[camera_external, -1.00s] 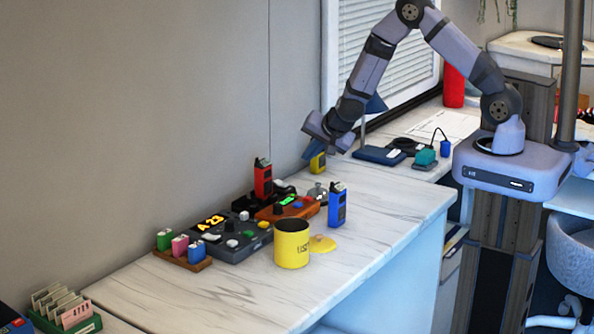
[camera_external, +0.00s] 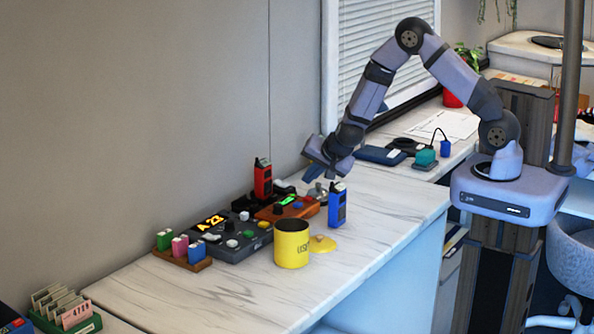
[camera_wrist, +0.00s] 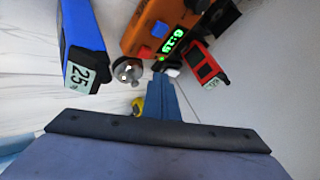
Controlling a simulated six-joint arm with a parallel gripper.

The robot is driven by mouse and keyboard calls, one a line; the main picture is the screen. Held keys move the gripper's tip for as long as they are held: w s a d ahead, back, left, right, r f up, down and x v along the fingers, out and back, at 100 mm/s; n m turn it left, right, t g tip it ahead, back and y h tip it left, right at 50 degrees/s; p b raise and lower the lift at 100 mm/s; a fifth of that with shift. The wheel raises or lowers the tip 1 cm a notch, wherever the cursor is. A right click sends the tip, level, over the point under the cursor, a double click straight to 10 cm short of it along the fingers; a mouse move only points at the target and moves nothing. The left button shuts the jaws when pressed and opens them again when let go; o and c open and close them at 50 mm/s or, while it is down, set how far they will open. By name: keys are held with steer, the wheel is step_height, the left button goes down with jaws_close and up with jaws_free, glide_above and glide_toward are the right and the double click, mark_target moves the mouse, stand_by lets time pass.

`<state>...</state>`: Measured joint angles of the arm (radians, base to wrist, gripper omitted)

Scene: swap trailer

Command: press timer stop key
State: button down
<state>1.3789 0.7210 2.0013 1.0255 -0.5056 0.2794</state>
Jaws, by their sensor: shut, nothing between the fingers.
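The orange timer (camera_external: 288,209) with a green display sits on the white counter. In the wrist view the timer (camera_wrist: 140,35) reads about 6:15 and has a blue key (camera_wrist: 160,29) and a red key (camera_wrist: 145,53). A pale round part (camera_wrist: 171,72) lies just beyond my fingertips. No key label is readable, so I cannot tell which is stop. My gripper (camera_external: 309,176) is shut and empty, pointing down above the counter behind the timer. In the wrist view my gripper (camera_wrist: 158,76) is close to the timer's display edge; contact is not visible.
A blue handset (camera_external: 337,205), a red handset (camera_external: 262,179) and a silver dome (camera_wrist: 127,71) stand close around. A dark console (camera_external: 232,238) lies left of the timer. The counter's front left is clear.

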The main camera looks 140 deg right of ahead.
mark_target(308, 199)
steer(key=shift+f+b, duration=0.65)
steer(key=shift+f, duration=0.55)
steer(key=shift+f, duration=0.1)
stand_by(1.1)
steer(key=shift+f+b, duration=0.3)
steer(key=shift+f, duration=0.05)
